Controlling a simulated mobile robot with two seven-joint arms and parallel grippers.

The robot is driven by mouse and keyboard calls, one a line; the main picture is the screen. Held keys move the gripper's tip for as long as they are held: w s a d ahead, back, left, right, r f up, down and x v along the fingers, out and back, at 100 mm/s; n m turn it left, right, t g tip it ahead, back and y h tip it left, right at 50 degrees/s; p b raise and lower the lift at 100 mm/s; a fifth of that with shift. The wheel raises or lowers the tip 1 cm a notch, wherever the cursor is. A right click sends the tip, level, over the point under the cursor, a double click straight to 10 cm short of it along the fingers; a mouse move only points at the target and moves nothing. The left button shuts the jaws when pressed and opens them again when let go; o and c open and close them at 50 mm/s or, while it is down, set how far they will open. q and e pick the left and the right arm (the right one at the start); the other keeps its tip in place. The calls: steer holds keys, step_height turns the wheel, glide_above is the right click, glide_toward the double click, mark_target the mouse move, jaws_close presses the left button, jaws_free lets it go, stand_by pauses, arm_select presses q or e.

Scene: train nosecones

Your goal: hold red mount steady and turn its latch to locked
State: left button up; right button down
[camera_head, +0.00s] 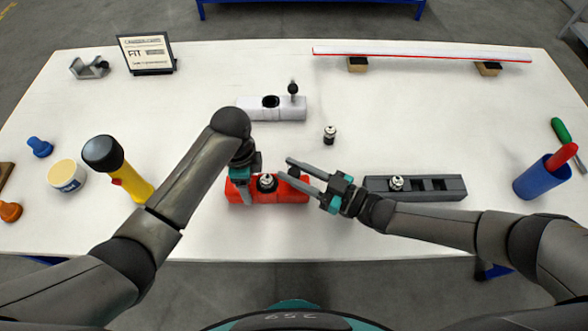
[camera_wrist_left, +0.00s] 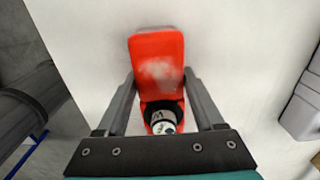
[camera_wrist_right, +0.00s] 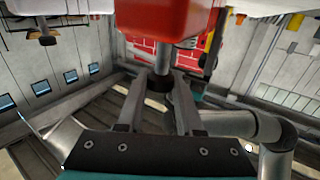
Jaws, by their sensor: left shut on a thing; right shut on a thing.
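The red mount (camera_head: 240,192) lies on the table near its front edge; it also shows in the left wrist view (camera_wrist_left: 155,50). A silver nosecone (camera_head: 267,179) sits in its dark round socket. My left gripper (camera_head: 245,178) is shut on the red mount at its left part, with one finger along each side (camera_wrist_left: 160,78). My right gripper (camera_head: 285,170) is at the mount's right end. In the right wrist view its fingers (camera_wrist_right: 162,76) are shut on the latch, a dark post with a knob (camera_wrist_right: 160,84). The latch's exact angle cannot be told.
A white mount (camera_head: 254,113) with an empty socket and an upright black-knobbed latch stands behind. A loose silver part (camera_head: 330,133) stands right of it. The back middle is clear.

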mark_target(294, 171)
steer(key=n+g+y, duration=0.1)
steer(key=n+g, duration=0.1)
steer(key=g, duration=0.1)
steer(key=n+g+y, duration=0.1)
steer(key=n+g, duration=0.1)
steer(key=g, duration=0.1)
steer(key=shift+w+n+g, duration=0.1)
steer(key=shift+n+g, duration=0.2)
steer(key=shift+n, duration=0.1)
steer(key=shift+n+g+y, duration=0.3)
steer(key=shift+g, duration=0.2)
steer(key=shift+n+g, duration=0.3)
steer(key=shift+g, duration=0.3)
steer(key=c, duration=0.5)
jaws_free()
steer(key=shift+c, duration=0.2)
steer(key=shift+r, duration=0.1)
steer(key=shift+r, duration=4.95)
